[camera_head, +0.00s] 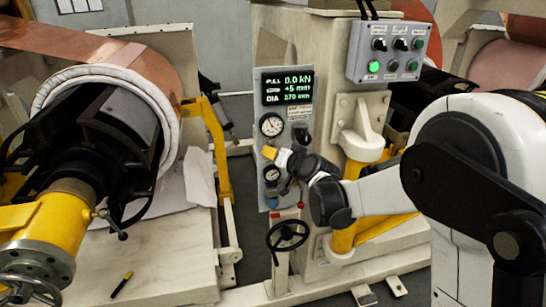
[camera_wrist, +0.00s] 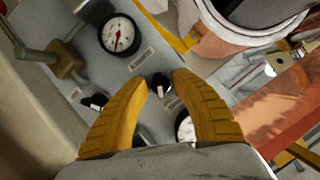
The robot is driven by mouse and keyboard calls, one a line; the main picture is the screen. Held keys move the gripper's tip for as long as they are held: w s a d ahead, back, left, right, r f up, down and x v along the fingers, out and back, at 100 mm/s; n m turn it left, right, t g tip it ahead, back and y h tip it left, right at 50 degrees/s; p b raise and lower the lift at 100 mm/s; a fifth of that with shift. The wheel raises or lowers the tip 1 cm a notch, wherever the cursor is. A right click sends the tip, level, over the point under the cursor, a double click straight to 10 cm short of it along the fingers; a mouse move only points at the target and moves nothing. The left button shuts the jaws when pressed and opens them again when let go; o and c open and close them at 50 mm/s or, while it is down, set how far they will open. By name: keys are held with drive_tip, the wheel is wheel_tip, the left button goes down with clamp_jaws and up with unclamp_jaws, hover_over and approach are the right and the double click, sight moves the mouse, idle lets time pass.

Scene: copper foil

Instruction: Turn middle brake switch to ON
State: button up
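The gauge panel (camera_head: 262,185) is a grey upright plate below a green-lit display, with round gauges and small black knobs. In the wrist view, a black knob (camera_wrist: 160,86) with a small label beside it shows between my fingertips. Another black knob (camera_wrist: 95,102) sits to its left. The labels are too small to read, so I cannot tell which knob is the middle brake switch. My gripper (camera_wrist: 157,78) has yellow fingers spread apart with nothing held. In the head view my gripper (camera_head: 269,152) is in front of the panel, covering part of it. Contact with the knob cannot be told.
A white-faced gauge (camera_wrist: 118,35) is near the knobs. A grey button box (camera_head: 388,52) with knobs and a lit green button is at upper right. A black handwheel (camera_head: 287,236) stands below the panel. A copper foil roll (camera_head: 150,65) and yellow bracket (camera_head: 217,150) are left.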

drive_tip(key=shift+w, duration=0.15)
clamp_jaws()
idle(0.4)
drive_tip(key=shift+a+n+h+p, duration=0.1)
drive_tip(key=shift+n+h+p, duration=0.35)
drive_tip(key=shift+n, duration=0.35)
drive_tip(key=shift+n+h, duration=1.05)
drive_tip(key=shift+n, duration=0.15)
drive_tip(key=n+t+h, duration=0.1)
drive_tip(key=n+h, duration=0.1)
drive_tip(key=n, duration=0.1)
drive_tip(key=shift+n, duration=0.4)
drive_tip(key=shift+t+h, duration=0.3)
